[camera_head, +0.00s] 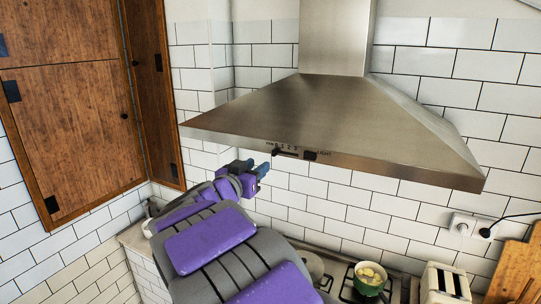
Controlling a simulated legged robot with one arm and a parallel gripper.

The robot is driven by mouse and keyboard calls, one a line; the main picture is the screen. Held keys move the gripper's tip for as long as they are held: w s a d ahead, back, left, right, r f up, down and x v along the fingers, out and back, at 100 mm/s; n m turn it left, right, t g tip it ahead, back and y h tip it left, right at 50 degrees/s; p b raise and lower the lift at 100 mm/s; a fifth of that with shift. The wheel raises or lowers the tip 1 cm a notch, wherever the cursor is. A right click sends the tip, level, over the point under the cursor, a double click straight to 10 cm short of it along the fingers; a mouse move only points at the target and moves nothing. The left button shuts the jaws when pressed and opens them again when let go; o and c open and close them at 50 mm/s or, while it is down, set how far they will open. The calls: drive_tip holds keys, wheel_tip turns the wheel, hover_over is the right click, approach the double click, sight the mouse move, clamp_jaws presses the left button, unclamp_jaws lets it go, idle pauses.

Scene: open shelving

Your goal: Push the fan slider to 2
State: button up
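The steel range hood (330,110) hangs on the tiled wall. On its front edge is a thin dark slot with small marks above it, too small to read surely. The fan slider (276,152) appears as a small black knob at the left end of this slot. A second black knob or switch (310,155) sits right of the slot.
Wooden cabinets (70,110) stand at the left. Below the hood are a hob with a green pot (369,278), a pale slotted block (445,283) and wooden boards (515,272). A socket with a plug (484,232) is on the right wall. Space before the hood's right front is clear.

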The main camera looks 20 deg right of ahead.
sight(273, 153)
drive_tip(key=x, duration=0.9)
drive_tip(key=shift+w+d+p, duration=0.1)
drive_tip(key=shift+d+p, duration=0.1)
drive_tip(key=shift+p, duration=0.15)
drive_tip(key=shift+a, duration=0.25)
drive_tip(key=shift+c, duration=0.2)
drive_tip(key=shift+a, duration=0.2)
drive_tip(key=shift+c, duration=1.4)
drive_tip(key=shift+d+r, duration=0.1)
drive_tip(key=shift+d, duration=0.05)
clamp_jaws()
